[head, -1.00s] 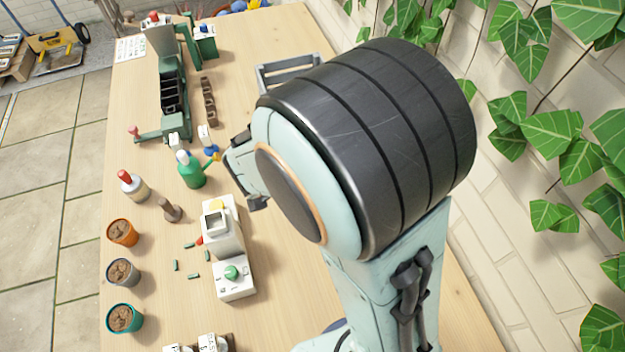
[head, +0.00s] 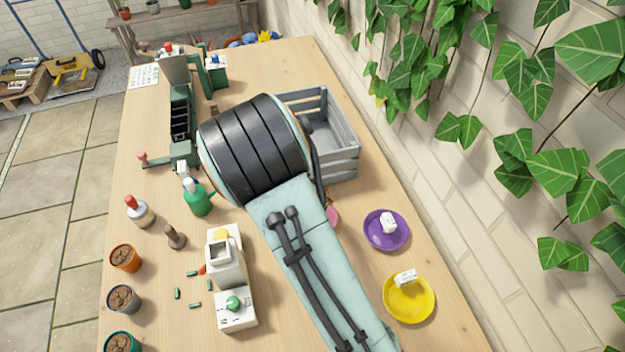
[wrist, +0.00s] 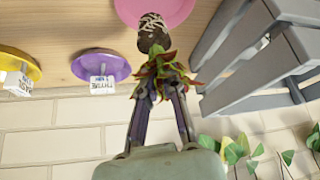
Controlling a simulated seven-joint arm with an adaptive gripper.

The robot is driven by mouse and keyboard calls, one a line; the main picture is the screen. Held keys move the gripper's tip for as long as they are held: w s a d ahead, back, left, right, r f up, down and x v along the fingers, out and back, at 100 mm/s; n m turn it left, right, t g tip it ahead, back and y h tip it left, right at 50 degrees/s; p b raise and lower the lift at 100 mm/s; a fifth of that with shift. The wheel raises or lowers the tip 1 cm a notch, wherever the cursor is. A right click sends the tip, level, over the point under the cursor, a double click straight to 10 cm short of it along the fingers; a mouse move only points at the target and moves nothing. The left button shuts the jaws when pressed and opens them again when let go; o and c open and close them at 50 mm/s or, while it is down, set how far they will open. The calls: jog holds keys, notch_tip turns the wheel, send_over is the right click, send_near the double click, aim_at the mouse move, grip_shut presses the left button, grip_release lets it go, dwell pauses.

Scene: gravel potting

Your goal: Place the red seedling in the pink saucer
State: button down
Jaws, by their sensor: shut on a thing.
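The red seedling (wrist: 155,68) has red-green leaves and a dark root plug with pale strands. My gripper (wrist: 160,88) is shut on its leaves in the wrist view. The plug points toward the pink saucer (wrist: 165,10), overlapping its near edge in the picture; I cannot tell whether they touch. In the head view my arm hides the gripper and seedling, and only a sliver of the pink saucer (head: 333,216) shows beside it.
A grey crate (head: 340,155) stands close beside the pink saucer. A purple saucer (head: 376,240) and a yellow saucer (head: 408,306), each with a white label, sit along the wall side. A white machine (head: 226,270), a green bottle (head: 198,202) and several pots stand at left.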

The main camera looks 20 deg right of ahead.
jog(key=shift+w+f, duration=0.25)
jog(key=shift+f, duration=0.05)
jog(key=shift+w+f, duration=0.2)
jog(key=shift+f, duration=1.55)
jog(key=c, duration=1.2)
grip_release()
jog(key=shift+f, duration=0.15)
jog(key=shift+c, duration=0.2)
jog(key=v, duration=1.2)
jog(key=s+r+n+g+y, duration=0.1)
jog(key=s+r+n+y, duration=0.2)
jog(key=s+n, duration=0.4)
jog(key=s+r+n+g+y, duration=0.1)
jog(key=s+r+n+y, duration=0.2)
jog(key=s, duration=1.4)
notch_tip(320, 180, up, 3)
jog(key=n, duration=0.4)
jog(key=shift+a+r+n+g, duration=0.2)
jog(key=shift+a+n+g, duration=0.1)
